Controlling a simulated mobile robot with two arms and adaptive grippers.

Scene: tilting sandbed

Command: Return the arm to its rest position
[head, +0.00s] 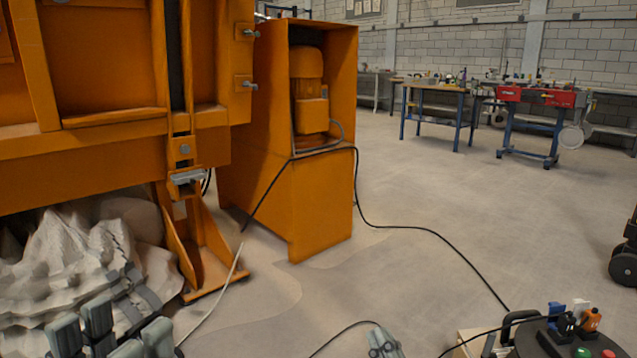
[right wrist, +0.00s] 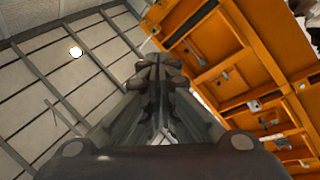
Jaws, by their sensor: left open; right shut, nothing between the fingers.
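My left gripper (head: 110,333) is at the bottom left of the head view, its grey fingers spread apart, in front of a pale, rough rock-like mass (head: 60,265). Nothing shows between its fingers. My right gripper (head: 385,343) shows only in part at the bottom edge of the head view, right of centre, over the floor. In the right wrist view the right gripper (right wrist: 160,75) has its fingers together and empty, with the ceiling and orange framework behind them. Most of both arms is out of view.
The large orange machine (head: 110,140) fills the left, with an orange motor cabinet (head: 322,205) beside it. Black cables cross the floor (head: 440,210). A control box (head: 535,343) with coloured knobs stands at bottom right. Workbenches (head: 530,120) stand far back. The middle floor is otherwise open.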

